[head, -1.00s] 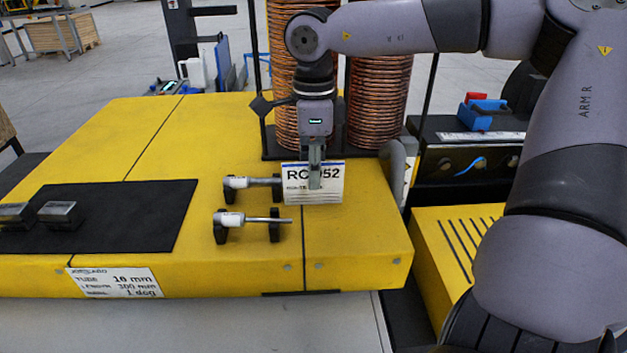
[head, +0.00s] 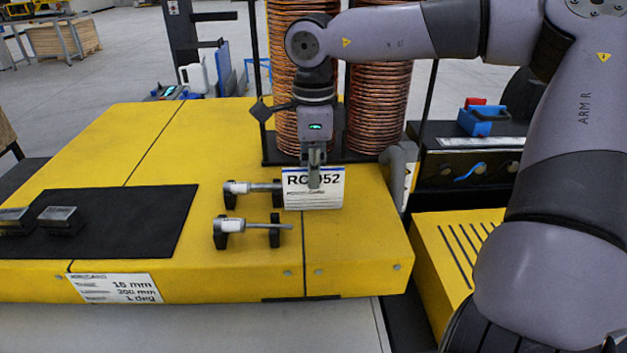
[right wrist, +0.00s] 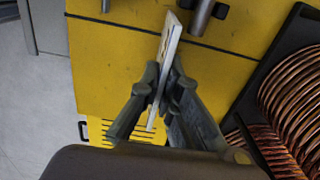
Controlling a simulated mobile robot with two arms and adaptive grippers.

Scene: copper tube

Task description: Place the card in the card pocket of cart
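The white card (head: 328,194) with a blue top edge and the letters "RC" and "52" is upright above the right part of the yellow table. My right gripper (head: 314,182) is shut on the card and covers part of its text. In the right wrist view the card (right wrist: 166,50) shows nearly edge-on between the two fingers of the right gripper (right wrist: 160,95). The cart with copper tube coils (head: 380,105) stands behind the table. I cannot make out its card pocket. My left gripper is not in view.
Two metal tools (head: 252,226) lie on black stands left of the card. A black mat (head: 130,215) with two small blocks lies on the yellow table (head: 225,130). A black unit with a blue and red object (head: 480,120) stands at the right.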

